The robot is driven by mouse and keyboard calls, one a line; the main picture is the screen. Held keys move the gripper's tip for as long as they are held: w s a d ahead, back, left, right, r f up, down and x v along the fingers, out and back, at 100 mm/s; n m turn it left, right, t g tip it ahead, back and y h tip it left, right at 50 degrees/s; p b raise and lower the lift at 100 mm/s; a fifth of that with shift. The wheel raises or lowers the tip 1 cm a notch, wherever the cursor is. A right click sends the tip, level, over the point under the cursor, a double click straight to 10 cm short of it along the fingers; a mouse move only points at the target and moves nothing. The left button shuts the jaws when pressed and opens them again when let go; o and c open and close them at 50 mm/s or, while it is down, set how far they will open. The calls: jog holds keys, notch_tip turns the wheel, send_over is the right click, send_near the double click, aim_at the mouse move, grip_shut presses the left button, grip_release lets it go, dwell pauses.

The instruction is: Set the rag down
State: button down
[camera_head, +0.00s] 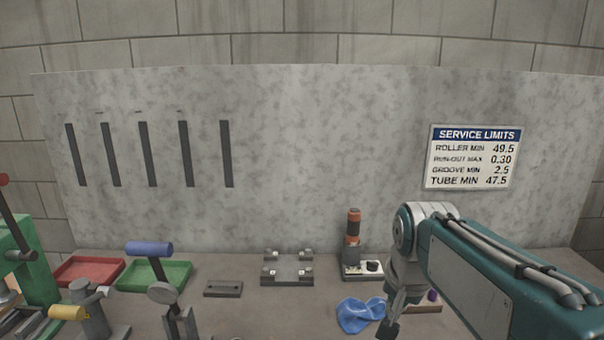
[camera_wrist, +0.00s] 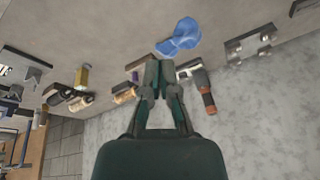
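The crumpled blue rag (camera_head: 360,315) is low on the bench in the head view, just left of my gripper (camera_head: 388,318). In the wrist view the rag (camera_wrist: 181,38) lies just beyond the fingertips of my gripper (camera_wrist: 160,65). Its lower left end comes close to the tips. The two fingers converge with a narrow gap between them. I cannot tell whether the tips pinch the rag's edge or are clear of it. The rag seems to rest on the bench top.
A stand with an orange and black roller (camera_head: 353,228) is behind the rag. A metal cradle (camera_head: 287,268), a dark block (camera_head: 223,289), a green tray (camera_head: 157,288) and a red tray (camera_head: 88,270) stand to the left. The bench between cradle and rag is clear.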

jog(key=s+f+n+t, duration=0.1)
jog(key=s+f+n, duration=0.1)
jog(key=s, duration=0.5)
jog(key=s+f+n+t, duration=0.1)
jog(key=s+f+n, duration=0.1)
jog(key=s, duration=0.6)
jog(key=shift+f+n, duration=0.25)
jog(key=shift+n, duration=0.45)
